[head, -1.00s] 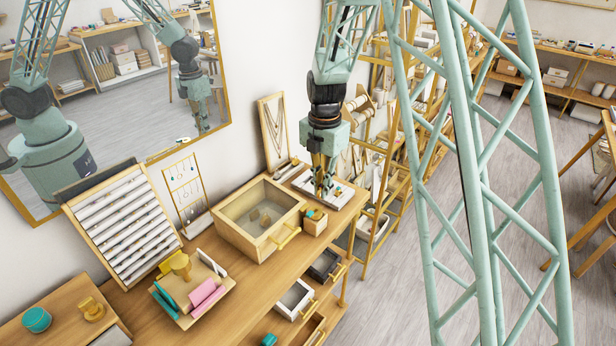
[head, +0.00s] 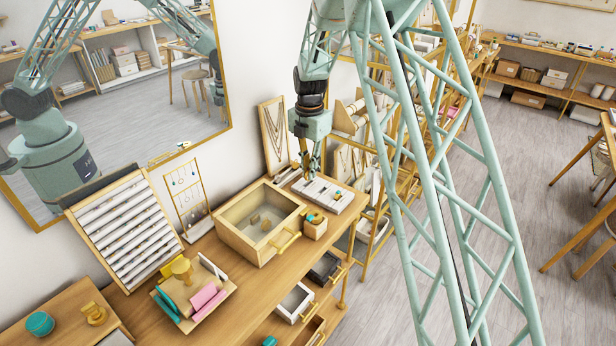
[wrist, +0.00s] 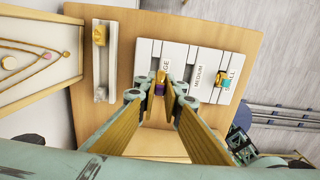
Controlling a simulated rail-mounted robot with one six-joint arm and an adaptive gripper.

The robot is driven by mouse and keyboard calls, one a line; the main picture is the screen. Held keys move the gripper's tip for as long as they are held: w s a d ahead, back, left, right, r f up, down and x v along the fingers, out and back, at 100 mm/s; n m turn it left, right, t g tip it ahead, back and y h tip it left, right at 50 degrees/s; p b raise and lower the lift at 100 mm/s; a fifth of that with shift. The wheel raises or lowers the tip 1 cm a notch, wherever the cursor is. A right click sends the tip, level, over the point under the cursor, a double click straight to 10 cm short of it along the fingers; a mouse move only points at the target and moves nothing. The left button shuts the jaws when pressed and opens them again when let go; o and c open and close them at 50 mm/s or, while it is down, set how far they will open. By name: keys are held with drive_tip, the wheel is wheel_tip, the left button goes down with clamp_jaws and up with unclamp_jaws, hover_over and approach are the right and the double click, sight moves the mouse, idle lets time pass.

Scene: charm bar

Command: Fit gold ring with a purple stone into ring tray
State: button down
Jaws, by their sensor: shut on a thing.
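The gold ring with a purple stone (wrist: 160,87) is between my fingertips in the wrist view, its purple stone towards the camera. My gripper (wrist: 168,88) is shut on it; in the head view my gripper (head: 309,172) is over the back left part of the ring tray. The white ring tray (wrist: 178,53) has dark slots and labels; MEDIUM is readable, and the label beside the ring is partly covered, ending in "GE". The ring overlaps the tray near that label; I cannot tell whether it touches. The tray (head: 335,203) lies flat on the wooden bench.
A gold ring with a teal stone (wrist: 224,82) sits in the tray's right section. A narrow white holder (wrist: 111,60) with a gold piece (wrist: 99,36) lies left of the tray. A necklace frame (head: 272,135) stands behind; an open wooden box (head: 228,235) is at left.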

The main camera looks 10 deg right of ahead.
drive_tip(key=shift+w, duration=0.45)
drive_tip(key=shift+w, duration=0.3)
drive_tip(key=shift+f, duration=1.8)
drive_tip(key=shift+f, duration=0.15)
drive_tip(key=c, duration=2.8)
unclamp_jaws()
wheel_tip(320, 180, up, 12)
drive_tip(key=shift+r, duration=0.15)
